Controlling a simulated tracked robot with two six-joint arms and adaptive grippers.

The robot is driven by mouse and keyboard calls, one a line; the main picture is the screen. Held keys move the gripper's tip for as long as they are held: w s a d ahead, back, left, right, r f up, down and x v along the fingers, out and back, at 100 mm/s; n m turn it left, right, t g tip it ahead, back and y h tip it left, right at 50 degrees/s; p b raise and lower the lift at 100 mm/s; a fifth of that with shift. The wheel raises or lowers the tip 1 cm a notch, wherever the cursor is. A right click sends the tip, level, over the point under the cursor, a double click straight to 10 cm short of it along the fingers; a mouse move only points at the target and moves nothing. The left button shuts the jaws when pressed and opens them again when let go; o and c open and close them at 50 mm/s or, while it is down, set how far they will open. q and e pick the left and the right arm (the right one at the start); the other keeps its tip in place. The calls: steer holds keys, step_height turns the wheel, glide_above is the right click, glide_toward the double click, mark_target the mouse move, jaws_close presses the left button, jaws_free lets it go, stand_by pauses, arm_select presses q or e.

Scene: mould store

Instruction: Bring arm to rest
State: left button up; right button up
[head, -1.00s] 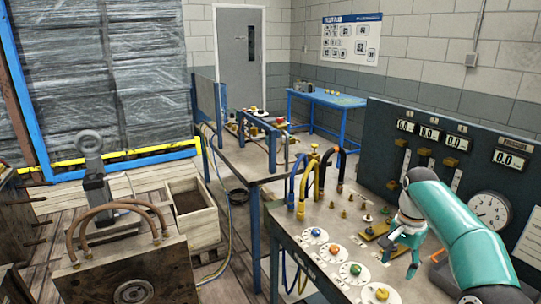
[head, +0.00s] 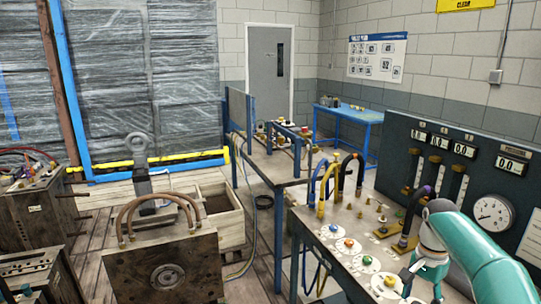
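My teal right arm comes in from the right edge in the head view. Its wrist bends down over the front right of the test bench (head: 318,232). My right gripper (head: 412,278) is low over the bench top, close to the round dials. It is small and partly hidden by the arm, so I cannot tell whether it is open or shut. I see nothing held in it. My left arm and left gripper are out of view.
A dark panel (head: 400,135) with displays and a pressure gauge (head: 493,213) stands behind the arm. Hoses (head: 322,190) rise from the bench. A steel mould (head: 165,272) and a wooden crate (head: 232,226) stand at left. A blue table (head: 350,115) is at the back.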

steer(key=s+a+f+n+g, duration=0.1)
steer(key=s+a+f, duration=0.15)
steer(key=f, duration=0.25)
steer(key=s+a+f+n+g+y, duration=0.1)
steer(key=s+a+f, duration=0.15)
steer(key=f, duration=0.25)
steer(key=s+a+f+g, duration=0.1)
steer(key=s+a+f, duration=0.15)
steer(key=f, duration=0.25)
steer(key=s+a+f+n+t+y, duration=0.1)
steer(key=s+a+f+n+t, duration=0.1)
steer(key=s+a+f, duration=0.5)
steer(key=s+a+f+n+t+y, duration=0.1)
steer(key=s+a+f+n, duration=0.4)
steer(key=s, duration=0.8)
steer(key=a+f+t, duration=0.1)
steer(key=a+f, duration=0.2)
steer(key=shift+a+f+n+t+y, duration=0.3)
steer(key=shift+a+y, duration=0.1)
